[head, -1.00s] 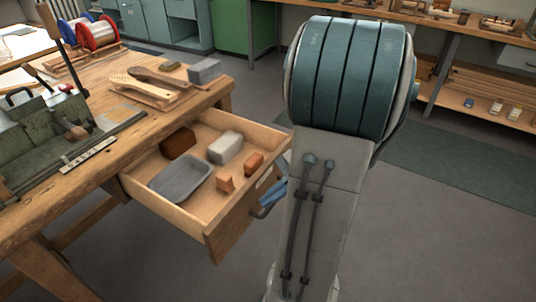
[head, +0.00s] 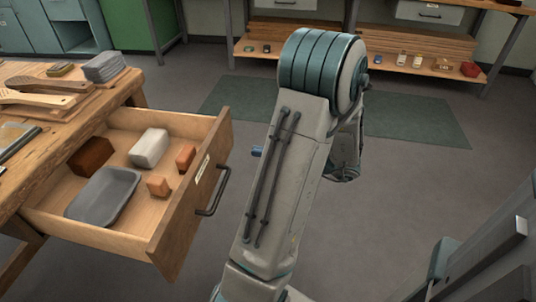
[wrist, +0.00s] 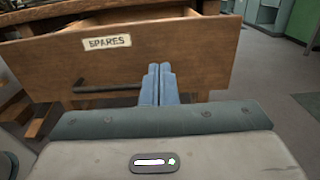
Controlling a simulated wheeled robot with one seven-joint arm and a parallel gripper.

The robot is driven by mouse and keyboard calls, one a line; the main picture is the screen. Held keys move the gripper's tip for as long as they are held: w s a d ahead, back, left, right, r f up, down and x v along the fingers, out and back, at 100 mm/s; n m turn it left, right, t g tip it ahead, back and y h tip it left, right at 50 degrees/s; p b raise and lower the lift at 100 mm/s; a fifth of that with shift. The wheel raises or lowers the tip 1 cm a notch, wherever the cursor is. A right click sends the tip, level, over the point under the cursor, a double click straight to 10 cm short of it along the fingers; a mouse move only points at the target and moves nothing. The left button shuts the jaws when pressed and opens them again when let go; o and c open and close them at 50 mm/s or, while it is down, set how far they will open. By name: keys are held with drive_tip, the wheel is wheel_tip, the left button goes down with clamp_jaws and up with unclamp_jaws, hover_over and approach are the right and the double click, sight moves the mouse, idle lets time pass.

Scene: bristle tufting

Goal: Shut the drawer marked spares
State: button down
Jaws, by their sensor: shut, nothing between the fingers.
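The wooden drawer marked SPARES (head: 190,205) stands pulled out of the workbench, its inside in plain view. Its front fills the upper wrist view, with the SPARES label (wrist: 107,42) on it. The dark bar handle (head: 216,190) is on the front; in the wrist view the handle (wrist: 105,88) is left of my fingers. My gripper (wrist: 158,70) is shut and empty, its blue fingers pointing at the drawer front, right of the label. In the head view a blue fingertip (head: 257,151) shows beside my arm, apart from the front. The rest of the gripper is hidden there.
The workbench (head: 60,135) carries brushes. Floor right of the drawer is clear, with a green mat (head: 415,127) farther back.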

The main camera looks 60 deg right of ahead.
sight(216, 145)
drive_tip(key=b+x, duration=0.2)
drive_tip(key=x, duration=0.7)
drive_tip(key=shift+f, duration=0.1)
drive_tip(key=shift+w+a, duration=0.15)
drive_tip(key=shift+w, duration=0.05)
drive_tip(key=shift+w, duration=0.1)
